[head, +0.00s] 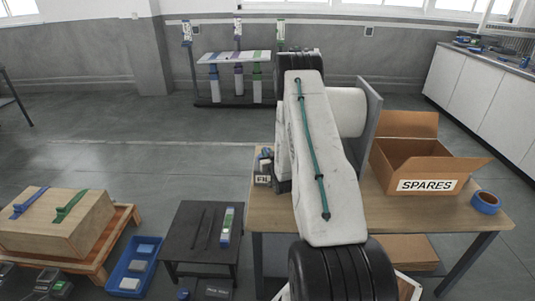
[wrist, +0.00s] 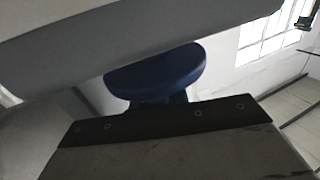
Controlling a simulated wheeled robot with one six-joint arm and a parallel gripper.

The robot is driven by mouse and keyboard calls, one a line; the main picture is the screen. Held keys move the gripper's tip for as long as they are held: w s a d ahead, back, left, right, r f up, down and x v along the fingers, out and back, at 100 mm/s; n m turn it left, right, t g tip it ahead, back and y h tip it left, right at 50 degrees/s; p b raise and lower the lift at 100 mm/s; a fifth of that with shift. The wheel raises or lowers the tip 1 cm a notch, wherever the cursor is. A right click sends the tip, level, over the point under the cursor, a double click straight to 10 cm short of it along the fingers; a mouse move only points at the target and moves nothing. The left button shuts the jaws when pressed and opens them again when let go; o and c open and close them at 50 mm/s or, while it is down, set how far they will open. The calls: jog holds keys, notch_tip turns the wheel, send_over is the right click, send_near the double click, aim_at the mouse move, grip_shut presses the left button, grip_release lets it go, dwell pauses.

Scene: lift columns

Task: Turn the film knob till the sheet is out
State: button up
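A small device with a label that reads "FIL" before it is cut off (head: 263,179) stands at the left end of the wooden table, partly hidden by my arm. A small blue part (head: 265,153) shows at its top. In the wrist view a dark blue rounded knob (wrist: 155,75) is close to the camera, between a grey shape above and a grey block with a dark riveted strip below. My gripper is hidden behind my arm in the head view. No film sheet can be made out.
The wooden table (head: 475,213) holds an open cardboard box marked SPARES (head: 428,185) and a blue tape roll (head: 486,202). A low dark table (head: 190,245), a blue bin (head: 119,270) and a wooden crate (head: 85,228) stand left.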

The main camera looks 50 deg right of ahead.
grip_shut()
jog(key=shift+m+g+h, duration=0.3)
jog(key=shift+h, duration=0.1)
jog(key=shift+m+g+h, duration=0.4)
jog(key=shift+m+h, duration=0.1)
jog(key=shift+h, duration=0.1)
jog(key=o, duration=0.6)
grip_release()
jog(key=v, duration=0.7)
jog(key=shift+s+a, duration=0.25)
jog(key=shift+s, duration=0.1)
